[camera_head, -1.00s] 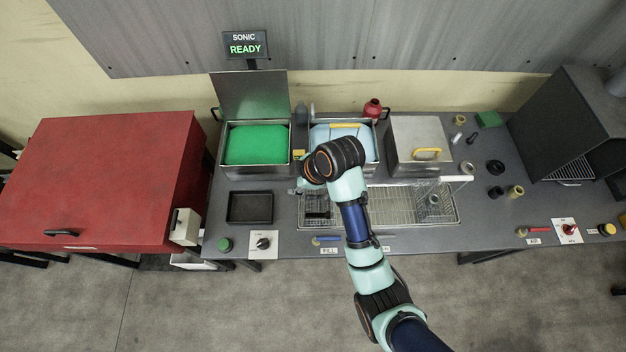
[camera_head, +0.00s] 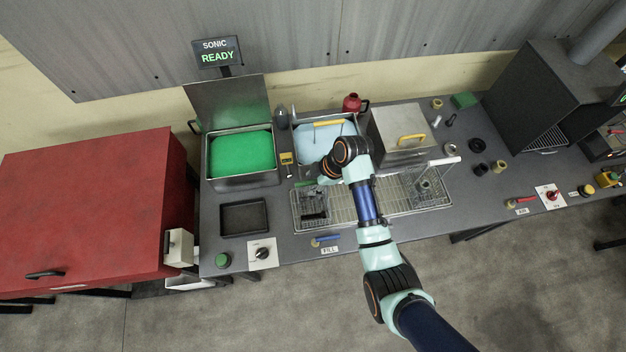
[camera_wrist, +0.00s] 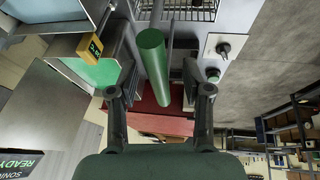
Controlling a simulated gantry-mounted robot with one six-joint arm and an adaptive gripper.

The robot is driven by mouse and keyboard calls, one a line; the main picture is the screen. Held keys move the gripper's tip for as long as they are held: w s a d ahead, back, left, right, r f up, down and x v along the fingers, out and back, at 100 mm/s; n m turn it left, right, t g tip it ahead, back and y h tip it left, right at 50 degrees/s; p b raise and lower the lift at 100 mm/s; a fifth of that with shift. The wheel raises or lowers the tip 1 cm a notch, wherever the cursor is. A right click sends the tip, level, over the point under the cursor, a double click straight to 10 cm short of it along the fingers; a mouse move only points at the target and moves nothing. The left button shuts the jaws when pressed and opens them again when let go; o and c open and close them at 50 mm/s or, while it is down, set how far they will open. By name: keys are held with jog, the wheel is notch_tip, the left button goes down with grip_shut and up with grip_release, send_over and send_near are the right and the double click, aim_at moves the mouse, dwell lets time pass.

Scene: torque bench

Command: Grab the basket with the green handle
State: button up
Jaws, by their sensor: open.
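The wire basket with the green handle (camera_head: 313,202) stands at the left end of the drain rack in the head view, with dark parts inside. Its green handle (camera_head: 304,183) shows just left of my wrist, partly covered by it. In the wrist view the green handle (camera_wrist: 153,82) is a thick bar running lengthwise between the two open fingers of my gripper (camera_wrist: 160,76). There is a gap on each side of the bar, and the fingers are not closed on it. In the head view my gripper is mostly hidden under the wrist.
A second wire basket (camera_head: 427,187) with a white handle (camera_head: 446,161) stands at the rack's right end. Behind are a green-filled tank (camera_head: 213,182), a blue-filled tank with a yellow handle (camera_head: 328,123) and a lidded tank (camera_head: 389,130). A black tray (camera_head: 222,219) lies left.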

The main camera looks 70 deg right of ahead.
jog(key=shift+w+f, duration=0.1)
jog(key=shift+f, duration=0.3)
dwell(0.4)
grip_shut()
dwell(0.5)
